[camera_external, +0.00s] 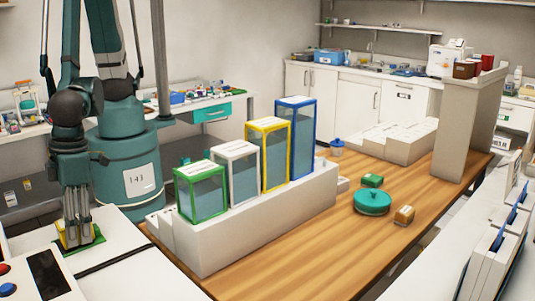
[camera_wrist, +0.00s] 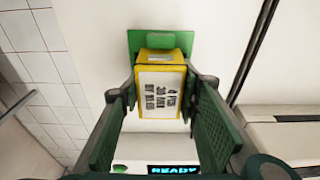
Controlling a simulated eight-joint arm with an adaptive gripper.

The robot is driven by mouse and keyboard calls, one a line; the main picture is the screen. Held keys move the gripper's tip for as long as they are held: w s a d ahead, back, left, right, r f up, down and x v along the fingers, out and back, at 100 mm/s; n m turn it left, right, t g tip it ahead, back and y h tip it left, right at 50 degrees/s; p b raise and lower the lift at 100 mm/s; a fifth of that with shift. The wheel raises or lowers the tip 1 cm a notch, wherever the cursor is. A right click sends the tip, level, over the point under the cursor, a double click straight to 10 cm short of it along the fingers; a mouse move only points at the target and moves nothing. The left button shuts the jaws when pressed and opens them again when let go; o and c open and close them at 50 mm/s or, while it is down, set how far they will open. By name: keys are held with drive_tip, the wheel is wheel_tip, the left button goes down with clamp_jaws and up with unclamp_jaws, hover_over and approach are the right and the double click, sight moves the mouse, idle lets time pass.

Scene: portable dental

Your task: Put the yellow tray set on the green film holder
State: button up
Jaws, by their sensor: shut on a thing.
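The yellow tray set (camera_wrist: 161,88) is a small yellow-edged box with a white printed label. It sits between the two fingertips of my gripper (camera_wrist: 163,95), which is shut on it. The green film holder (camera_wrist: 138,42) is a flat green piece directly beyond the tray set in the wrist view. In the external view, my gripper (camera_external: 77,240) points down at the lower left, with the yellow tray set (camera_external: 61,239) low at its tips and the green film holder (camera_external: 99,238) around it. I cannot tell whether the tray set touches the holder.
A white counter (camera_external: 125,245) bears the holder. A white stepped stand (camera_external: 255,232) with green, white, yellow and blue framed boxes is to the right on a wooden table (camera_external: 320,255). A teal round container (camera_external: 372,203) stands farther right. A lit display (camera_wrist: 174,170) is near.

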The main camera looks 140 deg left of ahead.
drive_tip(key=shift+f, duration=0.15)
drive_tip(key=o, duration=1)
drive_tip(key=shift+r, duration=0.25)
drive_tip(key=shift+a+r+p, duration=0.25)
drive_tip(key=shift+a+r, duration=0.05)
drive_tip(key=shift+r, duration=1.65)
drive_tip(key=shift+a+r+p, duration=0.25)
drive_tip(key=shift+a+r, duration=0.05)
drive_tip(key=shift+r, duration=1.65)
drive_tip(key=shift+a+r+p, duration=0.25)
drive_tip(key=shift+a+r, duration=0.05)
drive_tip(key=shift+r, duration=1.65)
